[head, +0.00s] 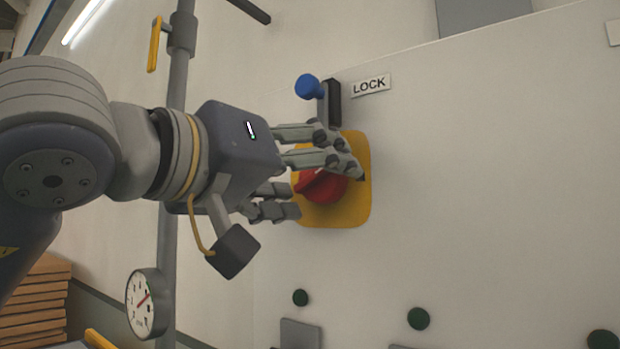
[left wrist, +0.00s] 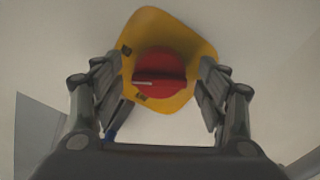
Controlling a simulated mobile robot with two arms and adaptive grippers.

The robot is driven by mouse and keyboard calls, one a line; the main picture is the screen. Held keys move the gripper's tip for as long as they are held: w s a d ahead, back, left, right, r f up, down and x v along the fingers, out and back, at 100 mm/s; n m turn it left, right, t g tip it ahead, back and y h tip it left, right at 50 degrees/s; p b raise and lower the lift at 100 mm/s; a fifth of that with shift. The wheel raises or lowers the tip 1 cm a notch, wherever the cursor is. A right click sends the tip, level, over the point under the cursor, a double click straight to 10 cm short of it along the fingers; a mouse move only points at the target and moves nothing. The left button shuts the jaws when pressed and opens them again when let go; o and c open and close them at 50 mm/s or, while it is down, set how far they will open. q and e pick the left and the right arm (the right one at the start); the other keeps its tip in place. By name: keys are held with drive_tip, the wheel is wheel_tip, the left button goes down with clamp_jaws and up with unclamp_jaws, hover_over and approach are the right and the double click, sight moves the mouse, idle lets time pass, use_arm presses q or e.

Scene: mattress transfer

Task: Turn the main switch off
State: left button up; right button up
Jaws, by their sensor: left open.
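The main switch is a red rotary knob (head: 322,188) on a yellow plate (head: 358,209), fixed to a pale panel. In the left wrist view the red knob (left wrist: 160,78) sits between the fingers, with a pale mark at the left of its ridge. The yellow plate (left wrist: 150,25) looks tilted there. My left gripper (head: 325,188) is open, with its fingers either side of the knob. I cannot tell whether they touch it. The fingers hide part of the knob and plate in the head view. My right gripper is not in view.
Just above the plate are a blue-knobbed lever (head: 308,87) and a LOCK label (head: 370,85). Green buttons (head: 418,318) line the lower panel. A grey pipe with a round gauge (head: 147,303) stands behind my left arm. The panel right of the switch is clear.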

use_arm(q)
drive_tip(key=v, duration=1.1)
drive_tip(key=shift+s+a, duration=0.2)
drive_tip(key=shift+s, duration=0.05)
